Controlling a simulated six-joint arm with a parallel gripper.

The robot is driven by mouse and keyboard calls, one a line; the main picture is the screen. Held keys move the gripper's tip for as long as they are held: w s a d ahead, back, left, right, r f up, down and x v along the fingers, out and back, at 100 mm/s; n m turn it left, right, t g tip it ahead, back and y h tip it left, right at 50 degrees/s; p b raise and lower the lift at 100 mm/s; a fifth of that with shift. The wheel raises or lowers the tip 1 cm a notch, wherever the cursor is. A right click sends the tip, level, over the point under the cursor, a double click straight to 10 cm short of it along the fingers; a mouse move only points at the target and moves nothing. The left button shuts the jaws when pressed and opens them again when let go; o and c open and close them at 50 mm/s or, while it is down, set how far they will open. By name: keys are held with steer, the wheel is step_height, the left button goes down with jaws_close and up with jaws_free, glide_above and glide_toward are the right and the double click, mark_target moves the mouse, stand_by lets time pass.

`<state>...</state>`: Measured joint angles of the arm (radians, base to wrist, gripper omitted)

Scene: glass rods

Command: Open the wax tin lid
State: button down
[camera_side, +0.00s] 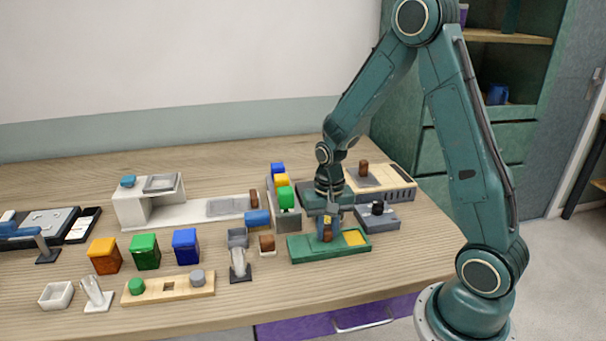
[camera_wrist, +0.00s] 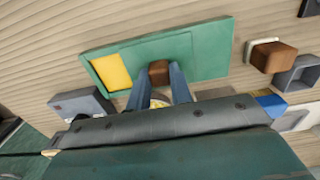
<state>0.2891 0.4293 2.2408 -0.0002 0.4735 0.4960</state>
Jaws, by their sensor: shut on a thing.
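The wax tin (camera_side: 300,250) is a low green box near the front right of the table; it also shows in the wrist view (camera_wrist: 212,50). A yellow wax patch (camera_side: 355,237) shows at its right end, and at the left end in the wrist view (camera_wrist: 112,72). A brown block handle (camera_side: 327,237) stands on the green top beside the yellow patch; it shows in the wrist view (camera_wrist: 159,70). My gripper (camera_side: 328,228) points down over the tin, shut on the brown handle, with one blue finger on each side of it (camera_wrist: 160,82). The fingers partly hide the handle.
A grey device with a black knob (camera_side: 378,210) stands close behind the tin to the right. A small white base with a brown block (camera_side: 267,244) is just left of it. Colored blocks (camera_side: 186,246) stand farther left. Bare wood lies in front of the tin.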

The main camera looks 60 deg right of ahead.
mark_target(317, 241)
steer(key=shift+w+a, duration=0.9)
steer(key=shift+w, duration=0.05)
steer(key=c, duration=1.2)
jaws_free()
steer(key=shift+c, duration=0.2)
steer(key=shift+r, duration=0.2)
step_height(317, 241, up, 14)
steer(key=shift+f, duration=0.25)
